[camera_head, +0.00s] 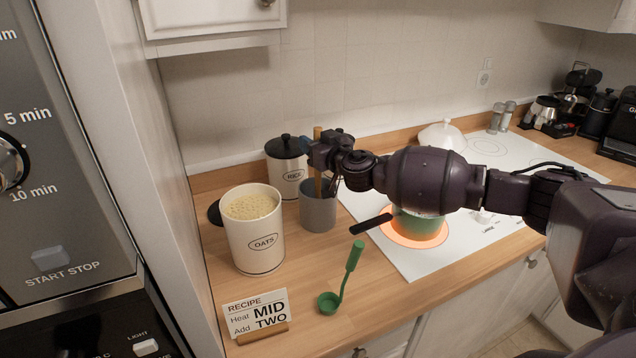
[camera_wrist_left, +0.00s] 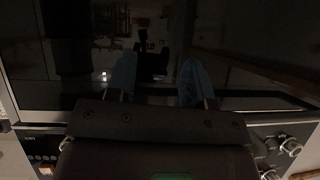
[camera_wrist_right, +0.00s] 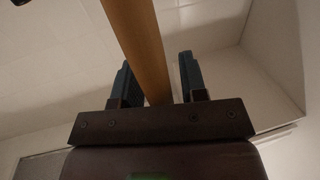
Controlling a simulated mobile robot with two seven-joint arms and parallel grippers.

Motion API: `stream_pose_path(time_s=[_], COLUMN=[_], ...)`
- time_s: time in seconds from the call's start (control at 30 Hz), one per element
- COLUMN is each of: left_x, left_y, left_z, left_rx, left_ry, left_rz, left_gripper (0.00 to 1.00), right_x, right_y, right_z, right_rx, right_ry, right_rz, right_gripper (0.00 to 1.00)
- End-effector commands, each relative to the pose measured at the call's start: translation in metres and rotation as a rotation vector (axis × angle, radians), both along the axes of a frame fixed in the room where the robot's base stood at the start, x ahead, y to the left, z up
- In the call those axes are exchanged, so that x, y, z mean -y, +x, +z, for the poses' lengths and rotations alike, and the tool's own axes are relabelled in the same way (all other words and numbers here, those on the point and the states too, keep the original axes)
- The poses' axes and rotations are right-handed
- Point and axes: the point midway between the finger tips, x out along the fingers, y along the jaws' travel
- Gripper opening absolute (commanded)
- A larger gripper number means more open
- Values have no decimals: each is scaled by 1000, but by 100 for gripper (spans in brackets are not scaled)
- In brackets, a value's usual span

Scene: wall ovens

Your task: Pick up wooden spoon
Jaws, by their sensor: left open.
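The wooden spoon (camera_head: 317,184) stands upright in a grey cylindrical holder (camera_head: 318,213) on the counter; its lower end is hidden inside. My right gripper (camera_head: 322,150) is at the upper part of the spoon. In the right wrist view the brown handle (camera_wrist_right: 140,45) passes between the two fingers (camera_wrist_right: 160,80), which stand apart with a gap beside it. My left gripper (camera_wrist_left: 158,80) is open and empty in the left wrist view, in front of a dark glass oven door. It is not in the head view.
An oats canister (camera_head: 258,240) and a rice canister (camera_head: 287,165) stand close to the holder. A green pot (camera_head: 420,225) sits on a glowing burner under my right arm.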

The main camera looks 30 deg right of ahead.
Motion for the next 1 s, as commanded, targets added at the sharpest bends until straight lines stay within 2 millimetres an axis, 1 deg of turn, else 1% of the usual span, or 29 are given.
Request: stream_pose_path(time_s=[0.03, 0.23, 0.53, 0.67, 0.77, 0.87, 1.0], left_x=[0, 0, 0, 1, 1, 1, 1], left_y=[0, 0, 3, 4, 5, 5, 6], left_z=[0, -1, 1, 2, 4, 7, 10], left_rx=[-1, -1, 4, 6, 8, 10, 10], left_ry=[0, 0, 0, 0, 0, -1, 0], left_rz=[0, 0, -2, -2, -2, -3, -2], left_gripper=[48, 48, 48, 48, 48, 48, 48], right_x=[0, 0, 0, 0, 1, 0, 0], right_y=[0, 0, 0, 0, 0, 0, 0], right_z=[0, 0, 1, 7, 20, 39, 75], right_rx=[0, 0, 1, 2, 3, 5, 6], right_ry=[0, 0, 0, 0, 0, 1, 1], right_rz=[0, 0, 0, -1, -1, 0, 0], right_gripper=[31, 1, 0, 0, 0, 0, 0])
